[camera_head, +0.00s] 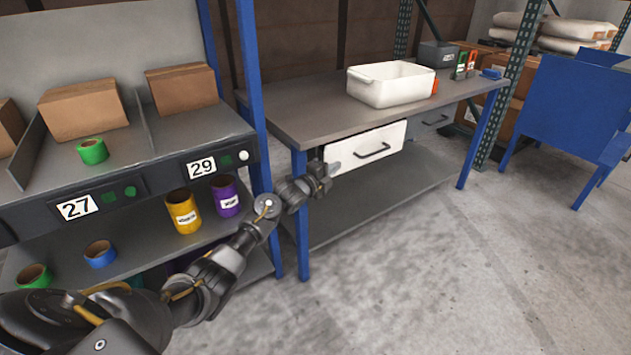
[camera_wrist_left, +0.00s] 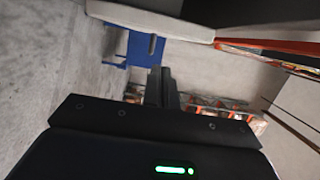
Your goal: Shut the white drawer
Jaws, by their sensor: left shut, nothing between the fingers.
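The white drawer (camera_head: 362,142) sits under the front edge of the grey worktable in the head view. Its front has a dark bar handle (camera_head: 372,151). The front appears to stand a little forward of the table edge; how far is hard to tell. My left gripper (camera_head: 332,170) is shut and empty at the lower left end of the drawer front. Whether it touches the front cannot be told. In the left wrist view the shut fingers (camera_wrist_left: 160,86) point ahead, below a pale surface along the top. My right gripper is not in view.
The worktable (camera_head: 300,107) carries a white bin (camera_head: 392,85). A blue post (camera_head: 301,220) stands close to my left gripper. A shelf (camera_head: 380,196) lies below; open floor is in front.

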